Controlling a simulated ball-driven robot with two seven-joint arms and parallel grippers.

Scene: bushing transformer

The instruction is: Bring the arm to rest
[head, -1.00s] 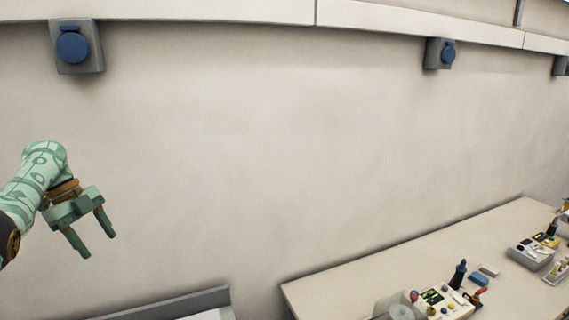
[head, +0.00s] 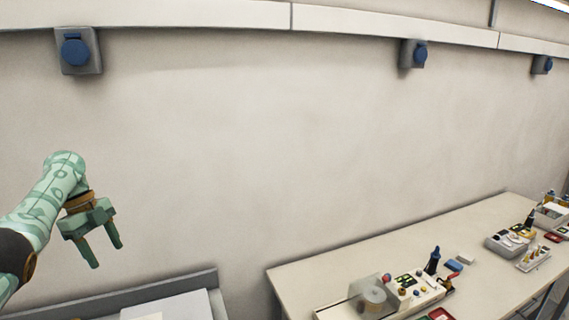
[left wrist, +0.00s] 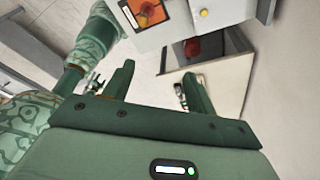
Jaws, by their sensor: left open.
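My left gripper (head: 107,249) is at the lower left of the head view, green, with its two fingers apart and pointing down. Nothing is between the fingers, and it hangs in front of the bare wall. In the left wrist view its two fingers (left wrist: 157,88) are spread, with nothing held between them. A patterned green arm link of mine shows at the left of that view. My right gripper cannot be made out in the head view.
A long bench (head: 340,267) at the lower right carries several small devices, including a control box (head: 410,287). A grey-edged surface (head: 150,293) is below my gripper. Blue-capped wall sockets (head: 76,52) are high on the wall.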

